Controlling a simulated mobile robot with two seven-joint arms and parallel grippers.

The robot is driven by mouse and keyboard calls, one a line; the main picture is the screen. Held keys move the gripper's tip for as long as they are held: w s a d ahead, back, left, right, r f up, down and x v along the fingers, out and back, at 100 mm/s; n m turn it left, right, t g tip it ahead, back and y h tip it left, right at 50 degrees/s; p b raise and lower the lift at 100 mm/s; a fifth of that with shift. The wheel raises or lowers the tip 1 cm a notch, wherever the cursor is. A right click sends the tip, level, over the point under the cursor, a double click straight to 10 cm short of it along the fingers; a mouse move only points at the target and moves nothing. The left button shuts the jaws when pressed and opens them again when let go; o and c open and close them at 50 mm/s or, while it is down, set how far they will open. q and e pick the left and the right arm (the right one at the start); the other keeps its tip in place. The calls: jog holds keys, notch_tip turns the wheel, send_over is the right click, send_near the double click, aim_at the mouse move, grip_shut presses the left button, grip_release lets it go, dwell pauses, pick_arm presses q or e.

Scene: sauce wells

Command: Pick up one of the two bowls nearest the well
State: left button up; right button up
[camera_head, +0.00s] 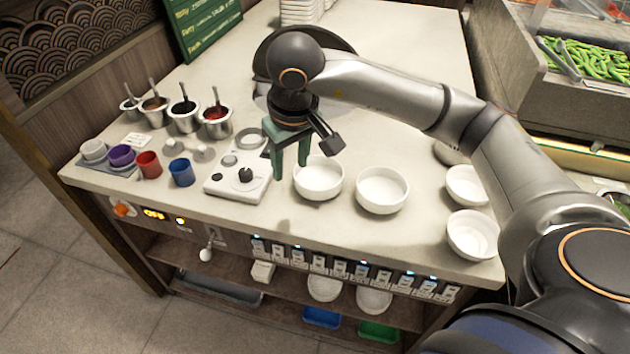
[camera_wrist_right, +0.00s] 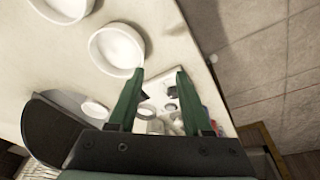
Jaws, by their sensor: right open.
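Two white bowls stand closest to the white panel (camera_head: 238,176) that has a round well and a dark knob. The nearer bowl (camera_head: 318,183) is just right of the panel, and the other bowl (camera_head: 382,192) stands right of it. My right gripper (camera_head: 290,172) is open and points down above the panel's right side, left of the nearer bowl. Its fingers partly overlap that bowl's left rim in the head view. In the right wrist view the open fingers (camera_wrist_right: 160,72) hold nothing; a white bowl (camera_wrist_right: 118,52) lies beside the left finger. My left gripper is not shown.
More white bowls (camera_head: 471,238) stand at the counter's right edge. Metal sauce pots (camera_head: 184,118) with ladles and coloured cups (camera_head: 181,173) are on the left. A dark round lid or plate (camera_head: 338,44) is behind my gripper. The rear counter (camera_head: 400,50) is mostly clear.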

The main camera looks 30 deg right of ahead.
jog(key=d+h, duration=0.1)
jog(key=d, duration=0.1)
send_near(300, 181)
jog(key=s+a+f, duration=0.1)
jog(key=s+f, duration=0.1)
jog(key=shift+w+x, duration=0.15)
jog(key=shift+x, duration=1.1)
jog(key=shift+w+x, duration=0.15)
jog(key=shift+x, duration=1.1)
jog(key=shift+d+r, duration=0.1)
jog(key=shift+c, duration=0.2)
grip_shut()
